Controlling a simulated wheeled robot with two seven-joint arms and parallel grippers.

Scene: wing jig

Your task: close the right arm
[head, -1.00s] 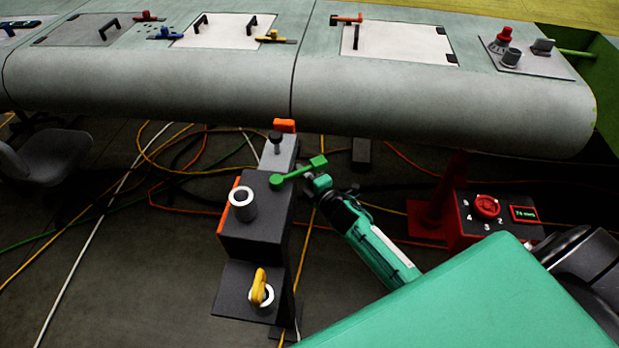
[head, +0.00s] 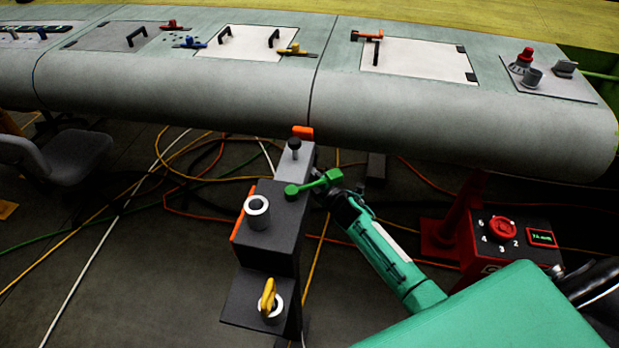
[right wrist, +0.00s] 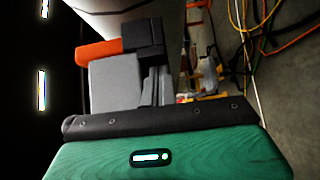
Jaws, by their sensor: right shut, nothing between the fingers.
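A dark grey stand (head: 270,216) below the wing's front edge carries a light grey block (head: 292,162) and an orange pad (head: 303,132) near the wing's underside. A green lever handle (head: 313,184) sticks out to the right from the stand. My right gripper (head: 322,194) is shut and empty at the lever's outer end; whether they touch is unclear. In the right wrist view, the grey block (right wrist: 115,82) and the orange pad (right wrist: 98,51) show beyond my teal hand; the fingertips are hidden. My left gripper is not in view.
The wing (head: 180,80) spans the back, with hatches and small tools on top. A red control box (head: 505,240) with a dial stands at right. Cables cover the floor; a grey chair (head: 65,155) is at left.

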